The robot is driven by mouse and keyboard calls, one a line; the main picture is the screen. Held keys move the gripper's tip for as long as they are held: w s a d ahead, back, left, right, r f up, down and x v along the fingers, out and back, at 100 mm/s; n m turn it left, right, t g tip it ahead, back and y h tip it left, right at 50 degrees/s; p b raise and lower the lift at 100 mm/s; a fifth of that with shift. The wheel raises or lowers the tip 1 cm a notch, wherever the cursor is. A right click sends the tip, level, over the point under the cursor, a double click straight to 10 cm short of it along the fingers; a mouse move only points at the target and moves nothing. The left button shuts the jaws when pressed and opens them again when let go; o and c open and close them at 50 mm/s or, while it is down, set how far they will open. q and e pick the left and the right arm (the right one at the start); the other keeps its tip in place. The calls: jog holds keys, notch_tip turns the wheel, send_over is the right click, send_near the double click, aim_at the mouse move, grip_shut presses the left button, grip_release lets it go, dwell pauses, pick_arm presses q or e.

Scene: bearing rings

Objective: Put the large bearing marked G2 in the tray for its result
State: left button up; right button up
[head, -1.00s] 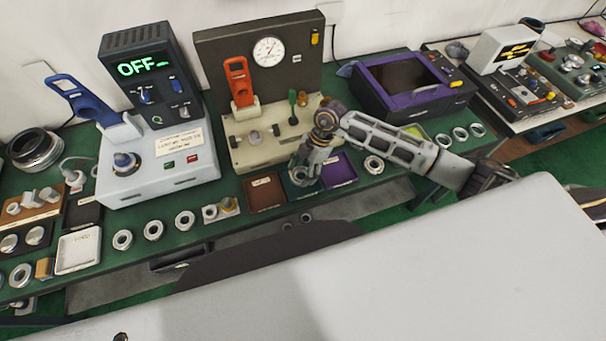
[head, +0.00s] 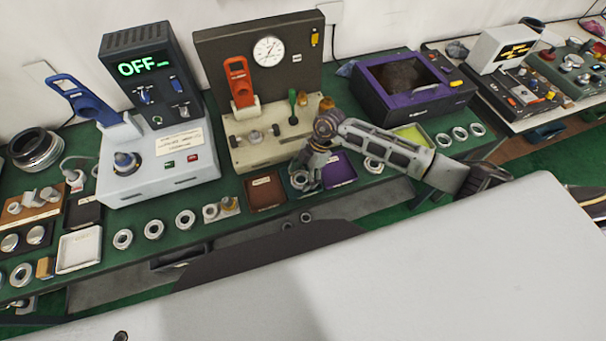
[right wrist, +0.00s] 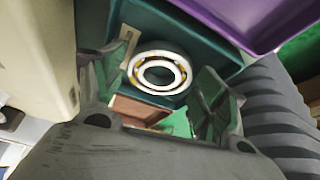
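A large bearing (right wrist: 160,73), a pale metal ring with a tan inner band, lies in the teal tray (right wrist: 133,32), which is the middle one of three small trays. In the head view this bearing (head: 299,179) shows just beside the fingers. My right gripper (right wrist: 165,95) is over this tray with its fingers spread on either side of the bearing; gaps show between fingers and ring. No G2 mark is readable. The brown tray (head: 265,192) is to the left and the purple tray (head: 339,170) to the right. My left gripper is out of view.
Behind the trays stands a gauge fixture (head: 275,134) with a red lever. A grey station (head: 158,165) reading OFF is to the left, and a purple box (head: 412,85) is at the back right. Several rings (head: 154,229) line the front edge beside a white tray (head: 78,250).

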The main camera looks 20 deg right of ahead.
jog(key=shift+r, duration=0.15)
jog(key=b+v, duration=0.1)
jog(key=v, duration=1.1)
dwell(0.9)
